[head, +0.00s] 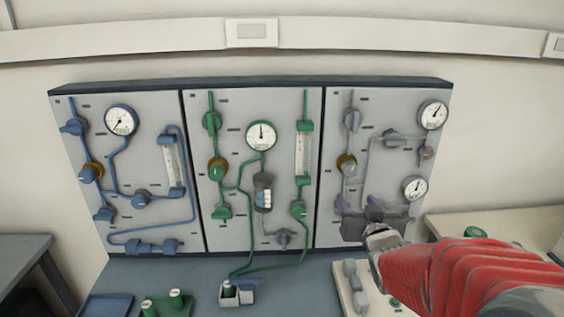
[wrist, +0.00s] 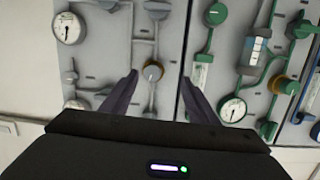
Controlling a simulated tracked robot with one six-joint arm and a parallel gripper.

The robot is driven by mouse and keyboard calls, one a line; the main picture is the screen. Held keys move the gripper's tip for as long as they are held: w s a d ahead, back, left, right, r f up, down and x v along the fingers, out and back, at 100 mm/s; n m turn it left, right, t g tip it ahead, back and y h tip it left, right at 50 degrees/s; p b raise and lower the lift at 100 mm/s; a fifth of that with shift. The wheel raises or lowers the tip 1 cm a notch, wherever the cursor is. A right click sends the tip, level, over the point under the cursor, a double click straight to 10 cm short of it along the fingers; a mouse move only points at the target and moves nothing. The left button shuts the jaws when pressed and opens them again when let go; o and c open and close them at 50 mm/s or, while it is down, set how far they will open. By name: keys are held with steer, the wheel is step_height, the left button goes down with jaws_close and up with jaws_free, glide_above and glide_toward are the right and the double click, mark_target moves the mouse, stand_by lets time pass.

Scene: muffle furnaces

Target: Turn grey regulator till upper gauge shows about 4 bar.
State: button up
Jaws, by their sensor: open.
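The grey regulator (head: 347,163), with a brass-coloured collar, is on the right-hand panel. The upper gauge (head: 433,114) is at that panel's top right; its needle and scale are too small to read. My gripper (head: 358,201) is open and empty in front of the panel, below the regulator in the head view. The wrist view is upside down relative to the head view. There the regulator (wrist: 152,72) shows between the two spread fingertips (wrist: 159,77), with no visible contact. Part of the upper gauge (wrist: 76,104) shows at the lower left.
A lower gauge (head: 414,187) and a grey valve (head: 392,137) are on the same panel. The green panel (head: 232,108) stands to its left, then the blue panel (head: 88,110). A bench (head: 190,268) runs below, with green parts on it.

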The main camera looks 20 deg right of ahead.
steer(key=shift+w+d+r+t, duration=0.1)
steer(key=shift+d+r+t, duration=0.05)
steer(key=shift+d+t, duration=0.45)
steer(key=shift+w+d+r+t, duration=0.1)
steer(key=shift+d+r+t, duration=0.05)
steer(key=shift+d+t, duration=0.45)
steer(key=shift+d, duration=0.15)
